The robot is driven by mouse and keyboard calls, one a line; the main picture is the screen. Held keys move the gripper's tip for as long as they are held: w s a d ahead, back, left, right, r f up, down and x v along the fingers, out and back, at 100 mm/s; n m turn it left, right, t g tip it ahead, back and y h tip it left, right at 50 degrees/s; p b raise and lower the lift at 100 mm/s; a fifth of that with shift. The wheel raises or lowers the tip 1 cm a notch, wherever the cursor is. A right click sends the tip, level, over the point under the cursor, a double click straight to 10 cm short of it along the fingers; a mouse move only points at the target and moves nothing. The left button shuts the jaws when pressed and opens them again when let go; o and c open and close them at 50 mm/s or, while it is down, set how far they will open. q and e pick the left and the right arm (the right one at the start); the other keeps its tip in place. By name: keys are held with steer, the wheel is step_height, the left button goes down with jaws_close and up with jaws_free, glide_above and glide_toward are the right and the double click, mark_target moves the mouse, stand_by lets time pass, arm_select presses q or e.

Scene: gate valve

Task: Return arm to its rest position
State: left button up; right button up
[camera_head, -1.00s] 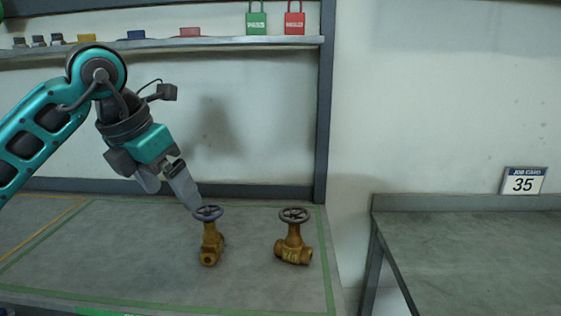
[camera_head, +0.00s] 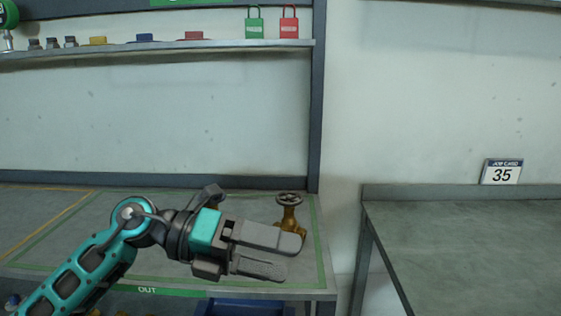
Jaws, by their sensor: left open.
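My left gripper (camera_head: 293,256) is open and empty, its two grey fingers pointing right and held low in front of the left bench (camera_head: 110,215). My left arm (camera_head: 90,260) comes in from the lower left. A brass gate valve with a dark grey handwheel (camera_head: 290,198) stands upright on the bench behind the fingers. The upper finger covers part of its body, and I cannot tell a gap from contact. The second brass valve is not visible now; my wrist and gripper cover the area where it stood. My right gripper is not in view.
A shelf (camera_head: 180,46) above the bench holds a green padlock (camera_head: 255,28), a red padlock (camera_head: 289,27) and several small items. A blue bin (camera_head: 245,307) is below the bench. The right bench (camera_head: 470,240) is bare, with a job card (camera_head: 501,172) at its back.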

arm_select(q)
steer(key=w+a+f+n+t+y, duration=0.1)
steer(key=a+f+n+t+y, duration=0.35)
steer(key=n+t, duration=0.8)
steer(key=w+a+f+n+t+y, duration=0.15)
steer(key=a+f+n+t, duration=0.5)
steer(key=n, duration=1.15)
steer(key=s+a+f+n+g+y, duration=0.2)
steer(key=s+f+n, duration=0.1)
steer(key=f, duration=0.5)
steer(key=s+a+f+n+g+y, duration=0.1)
steer(key=s+f+n+g+y, duration=0.1)
steer(key=s+f, duration=0.4)
steer(key=s+a+f+n+g+y, duration=0.2)
steer(key=s+f+n+y, duration=0.1)
steer(key=f, duration=0.7)
steer(key=shift+s+a+n+g, duration=0.3)
steer(key=shift+s+n, duration=0.35)
steer(key=shift+s, duration=0.45)
